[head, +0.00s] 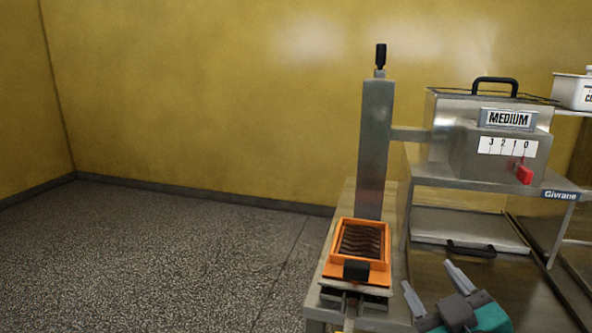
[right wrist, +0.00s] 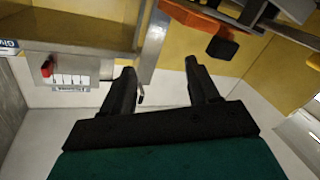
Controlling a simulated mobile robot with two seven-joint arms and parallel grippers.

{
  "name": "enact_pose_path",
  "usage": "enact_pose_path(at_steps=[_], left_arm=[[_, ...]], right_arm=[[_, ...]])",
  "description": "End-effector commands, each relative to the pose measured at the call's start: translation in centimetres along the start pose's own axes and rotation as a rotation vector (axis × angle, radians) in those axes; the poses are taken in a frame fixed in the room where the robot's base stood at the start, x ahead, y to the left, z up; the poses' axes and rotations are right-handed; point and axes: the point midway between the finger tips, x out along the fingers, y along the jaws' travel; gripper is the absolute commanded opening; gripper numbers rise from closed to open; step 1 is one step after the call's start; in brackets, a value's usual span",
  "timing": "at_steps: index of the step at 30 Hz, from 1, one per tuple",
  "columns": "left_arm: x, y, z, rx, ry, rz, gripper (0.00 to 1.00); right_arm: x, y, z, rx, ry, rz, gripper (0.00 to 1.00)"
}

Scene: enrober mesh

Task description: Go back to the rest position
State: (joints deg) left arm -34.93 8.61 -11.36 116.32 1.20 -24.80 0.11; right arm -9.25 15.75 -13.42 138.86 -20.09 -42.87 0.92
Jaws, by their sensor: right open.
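My right gripper (head: 433,287) is at the lower right of the head view, with its two grey fingers spread and nothing between them. It also shows in the right wrist view (right wrist: 162,88), open and empty. It is to the right of the orange tray (head: 333,270) and apart from it. The tray holds dark wavy strips and has a black handle (head: 356,270) at its front. My left gripper does not show in the head view.
A steel machine (head: 455,150) with a "MEDIUM" sign and a red lever (head: 524,175) stands at the right on a shelf. A steel column (head: 374,150) rises behind the tray. A flat lidded box (head: 468,228) sits under the shelf. Open floor (head: 150,260) lies left.

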Motion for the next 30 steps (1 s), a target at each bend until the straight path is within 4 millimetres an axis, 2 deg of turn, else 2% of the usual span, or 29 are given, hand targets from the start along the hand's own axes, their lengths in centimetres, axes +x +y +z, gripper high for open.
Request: enact_pose_path(at_steps=[1,3,6,12,21,24,30], left_arm=[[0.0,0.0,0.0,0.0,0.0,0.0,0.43],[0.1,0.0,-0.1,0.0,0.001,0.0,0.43],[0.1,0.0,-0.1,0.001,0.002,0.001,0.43],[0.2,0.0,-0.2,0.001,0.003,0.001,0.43],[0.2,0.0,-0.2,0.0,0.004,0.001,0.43],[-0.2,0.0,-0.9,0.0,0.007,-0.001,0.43],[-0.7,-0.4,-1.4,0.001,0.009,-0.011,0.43]], right_arm=[[-1.1,-1.1,3.5,0.051,-0.144,-0.036,0.6],[-2.9,-2.6,7.6,0.108,-0.327,-0.086,0.6],[-5.9,-4.5,12.0,0.167,-0.54,-0.15,0.6],[-11.6,-7.4,17.1,0.241,-0.841,-0.253,0.6],[-20.1,-10.5,20.8,0.314,-1.192,-0.395,0.6],[-18.4,-10.6,20.8,0.316,-1.122,-0.381,0.6],[-16.3,-11.4,21.2,0.329,-1.015,-0.366,0.6]])
